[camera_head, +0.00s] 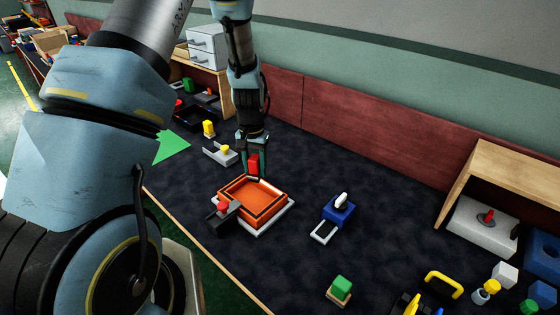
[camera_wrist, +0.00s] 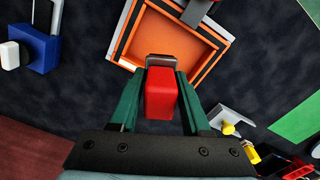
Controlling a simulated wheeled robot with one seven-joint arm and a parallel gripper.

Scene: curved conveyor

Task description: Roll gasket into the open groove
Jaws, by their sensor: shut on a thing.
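An orange square tray (camera_head: 253,203) with a dark strip along its rim stands on a white base. I cannot tell whether the strip is the gasket or the open groove. The tray also shows at the top of the wrist view (camera_wrist: 170,42). My gripper (camera_head: 253,155) is shut on a red-handled tool (camera_wrist: 160,95), with its green fingers on either side. The tool has a grey end (camera_wrist: 163,61) that overlaps the tray's near edge in the wrist view. In the head view it hangs at the tray's far edge; contact is unclear.
A dark clamp with a red knob (camera_head: 222,208) sits at the tray's left corner. A blue block with a white lever (camera_head: 340,209) stands to the right. A grey bracket with a yellow knob (camera_head: 222,153) lies behind left. Dark mat is clear between tray and blue block.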

